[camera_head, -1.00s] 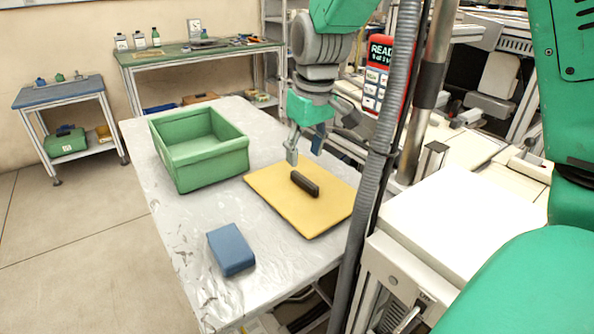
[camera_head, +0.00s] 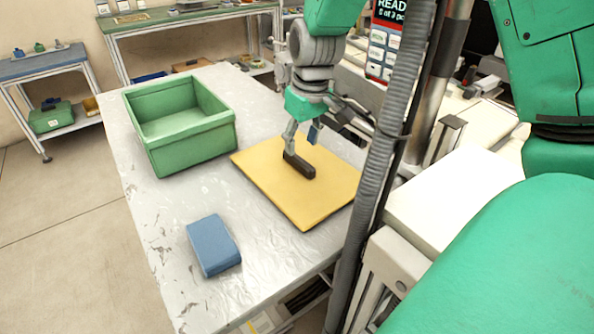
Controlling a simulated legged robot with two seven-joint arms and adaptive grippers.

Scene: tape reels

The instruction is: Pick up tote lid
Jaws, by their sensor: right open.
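The tote lid (camera_head: 262,172) is a flat yellow panel with a dark bar handle (camera_head: 300,168) on top. It lies on the grey table, to the right of the open green tote (camera_head: 180,147). My right gripper (camera_head: 302,143) is open above the lid, pointing down. One fingertip is close to the far left end of the handle, and I cannot tell whether it touches. The other finger is behind and to the right of the handle. My left gripper is out of view.
A blue box (camera_head: 213,245) lies near the front of the table (camera_head: 150,215). A grey hose and metal post (camera_head: 375,180) rise at the table's right side, in front of white machinery. A red-framed display (camera_head: 385,38) stands behind.

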